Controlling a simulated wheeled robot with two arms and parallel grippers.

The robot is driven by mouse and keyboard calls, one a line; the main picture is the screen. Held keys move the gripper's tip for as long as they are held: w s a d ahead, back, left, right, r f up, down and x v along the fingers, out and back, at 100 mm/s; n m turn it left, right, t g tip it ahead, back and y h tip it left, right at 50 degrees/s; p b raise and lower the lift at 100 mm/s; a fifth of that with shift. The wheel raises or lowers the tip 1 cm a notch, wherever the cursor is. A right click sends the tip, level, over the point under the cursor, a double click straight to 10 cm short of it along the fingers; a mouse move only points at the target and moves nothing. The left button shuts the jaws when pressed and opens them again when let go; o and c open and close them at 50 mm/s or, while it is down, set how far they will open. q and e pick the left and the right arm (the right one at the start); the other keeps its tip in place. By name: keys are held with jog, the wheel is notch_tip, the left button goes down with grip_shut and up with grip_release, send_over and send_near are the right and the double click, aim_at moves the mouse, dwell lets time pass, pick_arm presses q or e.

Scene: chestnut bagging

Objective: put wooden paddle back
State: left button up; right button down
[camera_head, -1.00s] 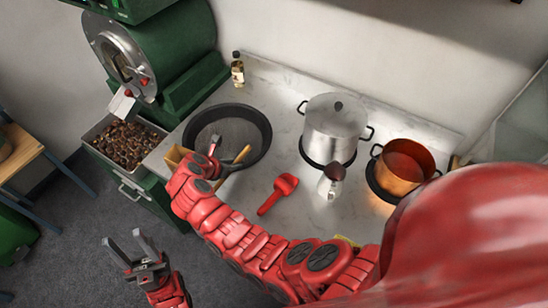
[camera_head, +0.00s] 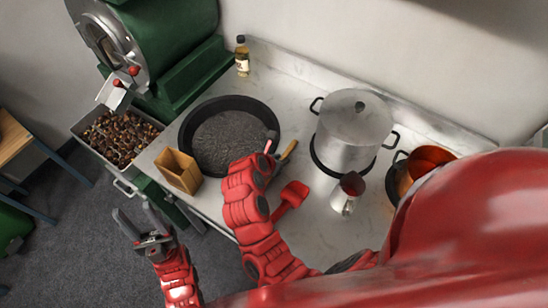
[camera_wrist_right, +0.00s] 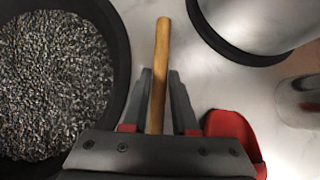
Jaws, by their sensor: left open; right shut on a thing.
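My right gripper (camera_head: 274,148) is shut on the wooden paddle (camera_head: 289,150), beside the right rim of the black pan. In the right wrist view the gripper (camera_wrist_right: 160,90) has the paddle's light-brown stick (camera_wrist_right: 162,45) between its fingers. The paddle's other end is hidden behind the gripper. My left gripper (camera_head: 142,222) is open and empty, in front of the counter over the floor.
The black pan (camera_head: 187,143) holds dark grainy stuff. A red scoop (camera_head: 292,195) lies near my right forearm. A steel pot (camera_head: 350,135), a small jug (camera_head: 346,195) and a copper pot (camera_head: 402,180) stand to the right. A chestnut tray (camera_head: 86,128) is at left.

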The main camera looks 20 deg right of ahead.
jog(key=shift+w+a+f, duration=0.2)
jog(key=shift+f, duration=0.2)
jog(key=shift+r, duration=0.1)
jog(key=shift+s+d+r, duration=0.2)
jog(key=shift+s+d, duration=0.15)
jog(key=shift+s, duration=0.1)
jog(key=shift+w+f, duration=0.1)
jog(key=shift+f, duration=0.1)
jog(key=c, duration=0.7)
grip_release()
jog(key=shift+a, duration=0.15)
